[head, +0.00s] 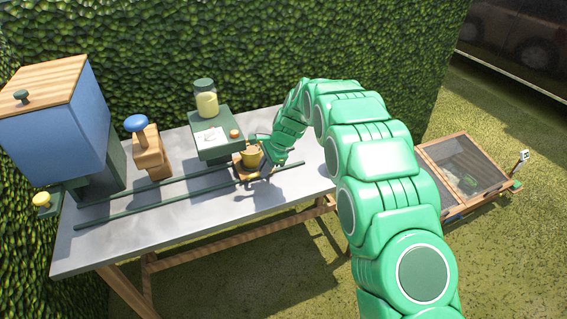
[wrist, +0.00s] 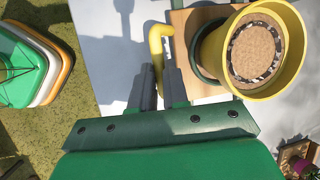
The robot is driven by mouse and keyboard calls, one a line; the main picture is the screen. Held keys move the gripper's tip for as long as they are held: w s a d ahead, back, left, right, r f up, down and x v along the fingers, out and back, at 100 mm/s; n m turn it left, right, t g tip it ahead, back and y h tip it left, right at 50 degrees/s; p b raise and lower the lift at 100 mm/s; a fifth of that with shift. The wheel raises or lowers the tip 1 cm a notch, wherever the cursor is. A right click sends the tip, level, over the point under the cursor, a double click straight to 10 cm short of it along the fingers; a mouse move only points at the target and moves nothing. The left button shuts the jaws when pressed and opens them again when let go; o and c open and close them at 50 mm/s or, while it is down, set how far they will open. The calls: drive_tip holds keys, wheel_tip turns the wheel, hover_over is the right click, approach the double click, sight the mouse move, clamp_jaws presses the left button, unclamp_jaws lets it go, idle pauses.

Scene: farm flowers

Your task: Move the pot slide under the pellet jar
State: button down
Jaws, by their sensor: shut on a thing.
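The pot slide (head: 241,174) is a small wooden carriage on two green rails, with a yellow pot (head: 251,157) on it. The pellet jar (head: 207,103), pale yellow with a green lid, stands on a green dispenser box (head: 218,128). The slide is at the box's front right, not clearly beneath the jar.
The rails (head: 128,199) run along the grey table (head: 180,228). Left of the jar stand a wooden block with a blue knob (head: 136,123) and a blue hopper (head: 50,125). A wooden cold frame (head: 468,170) is on the grass at right. The rails' middle looks clear.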

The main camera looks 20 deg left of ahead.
drive_tip(key=shift+s+a, duration=0.75)
drive_tip(key=shift+a, duration=0.05)
drive_tip(key=c, duration=1.1)
unclamp_jaws()
drive_tip(key=shift+w+d+r, duration=0.1)
drive_tip(key=shift+r, duration=0.05)
drive_tip(key=shift+v, duration=3.8)
